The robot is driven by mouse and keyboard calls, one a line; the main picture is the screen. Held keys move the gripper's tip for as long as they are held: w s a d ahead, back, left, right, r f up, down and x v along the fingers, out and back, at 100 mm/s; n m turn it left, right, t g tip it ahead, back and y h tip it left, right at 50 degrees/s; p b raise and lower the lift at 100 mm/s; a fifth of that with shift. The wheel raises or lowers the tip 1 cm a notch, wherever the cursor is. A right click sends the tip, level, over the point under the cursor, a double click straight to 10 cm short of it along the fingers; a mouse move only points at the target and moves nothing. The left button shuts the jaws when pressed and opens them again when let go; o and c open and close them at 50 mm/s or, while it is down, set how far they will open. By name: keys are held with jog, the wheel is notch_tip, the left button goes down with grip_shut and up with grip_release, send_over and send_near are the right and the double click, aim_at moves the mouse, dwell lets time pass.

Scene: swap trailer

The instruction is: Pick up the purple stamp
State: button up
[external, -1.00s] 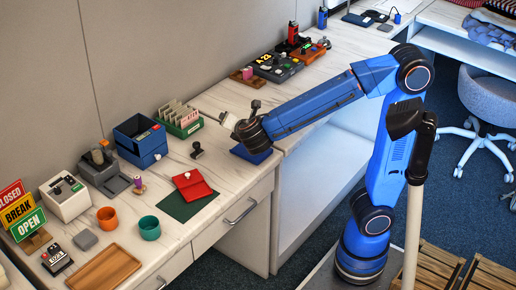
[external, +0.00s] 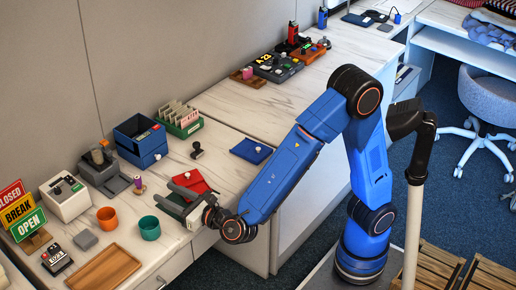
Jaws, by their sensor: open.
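The purple stamp (external: 139,182) stands upright on the white marbled counter, between the dark grey device and the teal cup. My gripper (external: 164,193) is open and empty. It is a short way to the right of the stamp, with its fingers pointing left towards it. It covers most of the green mat and part of the red folder, and no contact with the stamp shows.
Near the stamp are a teal cup (external: 150,228), an orange cup (external: 107,217), a dark grey device (external: 104,172) and a blue drawer box (external: 141,140). A red folder (external: 193,181) lies by my gripper. A wooden tray (external: 104,269) lies at the front.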

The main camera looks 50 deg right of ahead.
aim_at(135, 177)
jog(key=shift+f, duration=0.3)
jog(key=shift+w+f, duration=0.1)
jog(key=shift+w, duration=0.15)
jog(key=w, duration=1)
jog(key=shift+w+a, duration=0.35)
jog(key=shift+a, duration=0.05)
jog(key=shift+w+a+r, duration=0.15)
jog(key=shift+w, duration=1.4)
jog(key=shift+w+a+r, duration=0.1)
jog(key=shift+w+a, duration=0.05)
jog(key=shift+w, duration=1.4)
grip_shut()
